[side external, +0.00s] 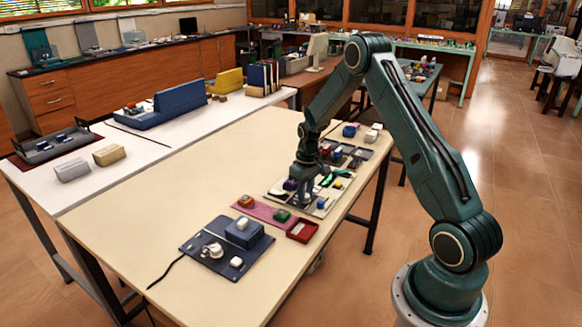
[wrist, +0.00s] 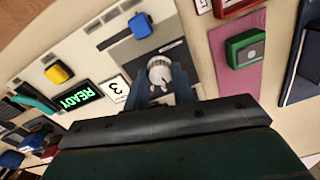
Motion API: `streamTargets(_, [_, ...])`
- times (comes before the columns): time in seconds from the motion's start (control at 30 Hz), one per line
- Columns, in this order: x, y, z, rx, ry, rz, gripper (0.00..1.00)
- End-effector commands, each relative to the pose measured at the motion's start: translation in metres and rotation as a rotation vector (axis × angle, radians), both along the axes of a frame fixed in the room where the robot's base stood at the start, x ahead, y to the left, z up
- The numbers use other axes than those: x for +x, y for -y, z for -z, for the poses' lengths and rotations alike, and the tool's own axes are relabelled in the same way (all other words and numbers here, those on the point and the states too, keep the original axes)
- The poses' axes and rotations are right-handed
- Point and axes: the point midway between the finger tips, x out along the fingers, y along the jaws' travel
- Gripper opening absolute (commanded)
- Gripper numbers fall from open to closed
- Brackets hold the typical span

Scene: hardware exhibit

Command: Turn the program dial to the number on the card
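The program dial (wrist: 158,66), a round pale knob, sits on a grey plate on the light panel (wrist: 110,40) in the wrist view. A white card (wrist: 117,88) printed with 3 lies just left of it. A dark display (wrist: 77,95) beside the card reads READY in green. My gripper (wrist: 163,76) has its two blue-grey fingers apart, one on each side of the dial; whether they touch it I cannot tell. In the side view my gripper (side external: 303,192) points down at the panel and hides the dial. The dial's number marks are not readable.
A blue button (wrist: 140,25) and a yellow button (wrist: 59,73) are near the dial. A pink mat (side external: 262,211) with a green box (wrist: 246,48) and a red tray (side external: 302,230) lies alongside. A dark panel (side external: 200,263) stands nearer the table's front, with bare tabletop around it.

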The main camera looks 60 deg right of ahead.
Motion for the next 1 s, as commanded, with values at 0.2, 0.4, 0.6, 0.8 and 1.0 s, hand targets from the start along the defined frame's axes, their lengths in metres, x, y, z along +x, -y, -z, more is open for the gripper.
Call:
streamTargets(0.2, [0.0003, -0.0003, -0.0004, 0.001, 0.001, 0.006, 0.02])
streamTargets(0.4, [0.0003, -0.0003, -0.0005, 0.001, 0.001, 0.054, 0.02])
streamTargets(0.6, [0.0003, -0.0003, -0.0006, 0.001, 0.001, 0.158, 0.02])
streamTargets(0.8, [0.0003, -0.0003, -0.0007, 0.001, 0.002, 0.298, 0.02])
streamTargets(1.0, [0.0003, -0.0003, -0.0007, 0.000, 0.003, 0.425, 0.02])
